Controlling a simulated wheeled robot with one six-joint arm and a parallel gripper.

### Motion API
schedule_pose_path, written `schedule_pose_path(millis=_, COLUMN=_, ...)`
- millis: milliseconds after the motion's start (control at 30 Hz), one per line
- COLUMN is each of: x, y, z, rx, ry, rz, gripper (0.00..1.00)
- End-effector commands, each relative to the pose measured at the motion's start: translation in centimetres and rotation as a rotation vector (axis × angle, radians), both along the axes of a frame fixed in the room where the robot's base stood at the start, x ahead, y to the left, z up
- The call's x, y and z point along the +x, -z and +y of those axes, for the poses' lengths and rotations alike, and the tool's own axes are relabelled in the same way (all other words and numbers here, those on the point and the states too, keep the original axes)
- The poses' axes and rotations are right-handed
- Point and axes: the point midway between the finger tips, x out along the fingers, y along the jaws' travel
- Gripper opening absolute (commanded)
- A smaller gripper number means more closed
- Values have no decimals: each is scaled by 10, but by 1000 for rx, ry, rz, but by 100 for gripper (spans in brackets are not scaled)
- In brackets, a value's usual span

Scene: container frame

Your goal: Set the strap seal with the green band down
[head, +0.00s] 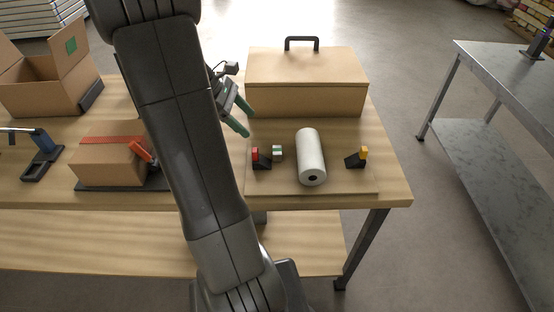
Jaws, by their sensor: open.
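A small pale block with a green band, which looks like the strap seal (277,153), rests on the thin wooden board (340,183) on the workbench. It stands just right of a small red-topped piece (262,157) and left of a white roll. My gripper (243,116), with green fingers, is open, with nothing seen between the fingers. It is above and left of the green-banded seal in the picture, in front of the lidded box's left side, and apart from the seal. My arm hides part of the bench left of it.
A lidded cardboard box (307,85) with a black handle stands behind. The white roll (311,158) and a yellow-topped black piece (357,157) are on the board. A red-taped carton (105,162) and an open carton (45,90) stand left. A metal table (510,70) is at right.

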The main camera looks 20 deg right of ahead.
Motion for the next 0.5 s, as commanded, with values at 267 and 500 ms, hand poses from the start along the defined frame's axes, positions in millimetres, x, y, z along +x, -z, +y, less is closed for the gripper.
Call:
schedule_pose_path(millis=267, x=2, y=11, z=-2, rx=-53, ry=-118, rz=70, gripper=64)
schedule_pose_path(millis=500, x=-6, y=47, z=-32, rx=-52, ry=-115, rz=69, gripper=64)
